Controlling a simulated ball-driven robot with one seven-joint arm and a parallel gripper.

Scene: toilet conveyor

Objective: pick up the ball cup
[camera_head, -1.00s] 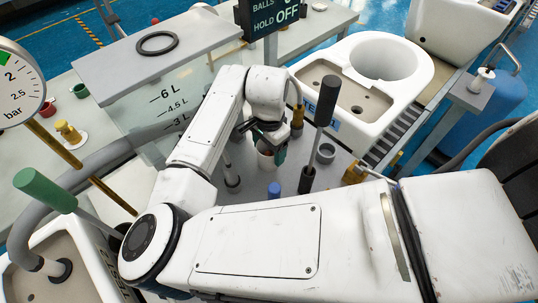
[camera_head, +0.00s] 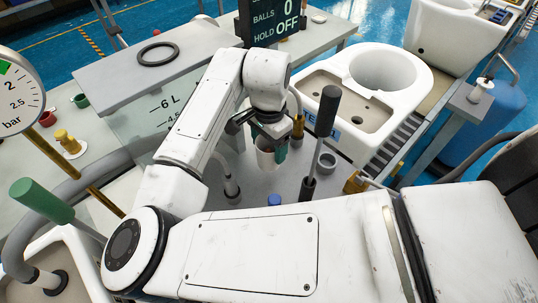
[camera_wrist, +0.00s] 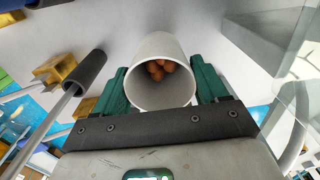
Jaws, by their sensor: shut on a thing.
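The ball cup (camera_wrist: 158,92) is a white cylinder with several orange-brown balls inside, seen through its open mouth in the wrist view. My gripper (camera_wrist: 160,90) has green finger pads on both sides of the cup and is shut on it. In the head view the cup (camera_head: 266,152) shows below my gripper (camera_head: 272,148), in front of the grey table. It appears raised above the table top. Part of the cup is hidden by the gripper in the head view.
A black-handled lever (camera_head: 324,122) stands close right of the cup. A grey ring cup (camera_head: 327,161), a blue cap (camera_head: 274,199) and a brass fitting (camera_head: 355,181) are nearby. A clear tank (camera_head: 150,110) stands left, a white toilet (camera_head: 370,90) behind right.

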